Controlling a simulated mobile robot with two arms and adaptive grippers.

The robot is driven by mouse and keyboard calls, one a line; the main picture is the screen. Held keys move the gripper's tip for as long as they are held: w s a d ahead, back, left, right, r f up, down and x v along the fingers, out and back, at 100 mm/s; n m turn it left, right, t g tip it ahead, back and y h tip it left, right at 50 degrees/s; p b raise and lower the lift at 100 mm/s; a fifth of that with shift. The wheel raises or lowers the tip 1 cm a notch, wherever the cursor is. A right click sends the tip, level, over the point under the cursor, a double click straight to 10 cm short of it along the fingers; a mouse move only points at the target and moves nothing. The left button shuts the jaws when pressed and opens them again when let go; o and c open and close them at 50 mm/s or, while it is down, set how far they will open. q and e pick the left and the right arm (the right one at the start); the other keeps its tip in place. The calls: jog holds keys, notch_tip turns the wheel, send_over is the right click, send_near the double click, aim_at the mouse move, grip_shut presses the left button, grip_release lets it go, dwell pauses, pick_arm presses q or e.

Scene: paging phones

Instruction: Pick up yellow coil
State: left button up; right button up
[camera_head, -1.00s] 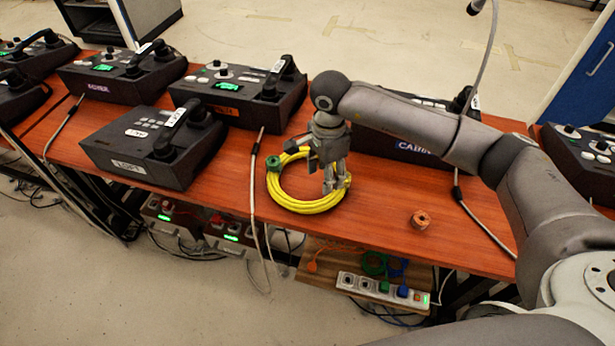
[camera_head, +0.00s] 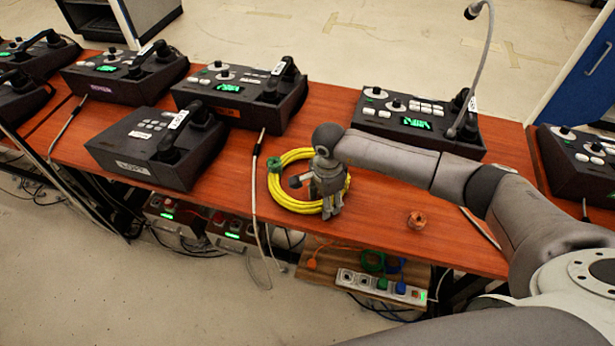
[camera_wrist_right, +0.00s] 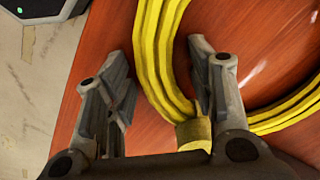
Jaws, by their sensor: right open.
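The yellow coil (camera_head: 275,190) lies on the wooden table (camera_head: 385,240), left of and partly under my right gripper (camera_head: 331,212). A green plug (camera_head: 273,164) sits on the coil's left side. In the right wrist view, the coil's yellow strands (camera_wrist_right: 162,60) run between the two fingers of my right gripper (camera_wrist_right: 160,95), which is open. The strands are closer to the right finger, and a yellow band (camera_wrist_right: 193,134) shows near the palm. I cannot tell if the fingers touch the table. My left gripper is not in view.
A small copper-coloured spool (camera_head: 419,221) stands on the table right of the gripper. Paging phones stand behind (camera_head: 415,118) and to the left (camera_head: 155,145). A grey cable (camera_head: 255,200) hangs over the front edge left of the coil. A power strip (camera_head: 382,287) is below.

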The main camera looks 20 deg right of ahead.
grip_shut()
jog(key=shift+r, duration=0.1)
jog(key=shift+w, duration=0.1)
